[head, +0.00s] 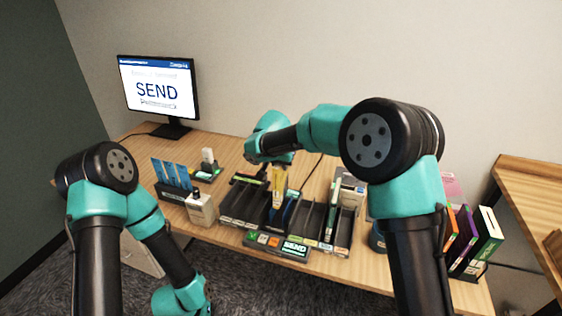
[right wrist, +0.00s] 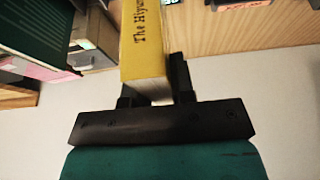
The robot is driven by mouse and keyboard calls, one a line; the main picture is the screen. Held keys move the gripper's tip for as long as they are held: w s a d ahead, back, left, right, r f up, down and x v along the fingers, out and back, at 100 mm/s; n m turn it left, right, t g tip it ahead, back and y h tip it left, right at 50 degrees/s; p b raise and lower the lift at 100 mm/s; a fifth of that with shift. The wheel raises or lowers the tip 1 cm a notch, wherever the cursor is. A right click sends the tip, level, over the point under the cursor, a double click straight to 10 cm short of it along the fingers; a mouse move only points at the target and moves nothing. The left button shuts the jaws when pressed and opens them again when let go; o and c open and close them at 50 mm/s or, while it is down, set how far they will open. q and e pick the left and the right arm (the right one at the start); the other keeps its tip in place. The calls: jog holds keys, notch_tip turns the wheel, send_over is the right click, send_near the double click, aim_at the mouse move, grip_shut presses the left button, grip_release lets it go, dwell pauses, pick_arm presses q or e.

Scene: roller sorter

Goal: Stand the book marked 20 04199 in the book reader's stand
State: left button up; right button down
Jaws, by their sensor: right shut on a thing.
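My right gripper (head: 276,172) is shut on a yellow book (head: 279,186) above the dark slotted sorter. In the right wrist view the yellow book (right wrist: 147,45) sits between the fingers, with "The Hiyam..." on its spine; the rest of the title is cut off. No mark 20 04199 is legible in either view. A small device with a lit green screen (head: 203,175) stands behind the blue cards; I cannot tell whether it is the book reader. My left arm reaches down at the lower left, and its fingertips are out of the picture.
A dark sorter (head: 240,205) with several slots and a SEND key panel (head: 293,248) fills the desk's middle. A monitor (head: 157,90) reads SEND. Blue cards (head: 171,175) and a white box (head: 201,209) stand left. Several books (head: 485,240) stand in a rack at right.

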jog(key=shift+f, duration=4.6)
jog(key=c, duration=0.9)
grip_release()
jog(key=v, duration=1.7)
jog(key=shift+r, duration=0.25)
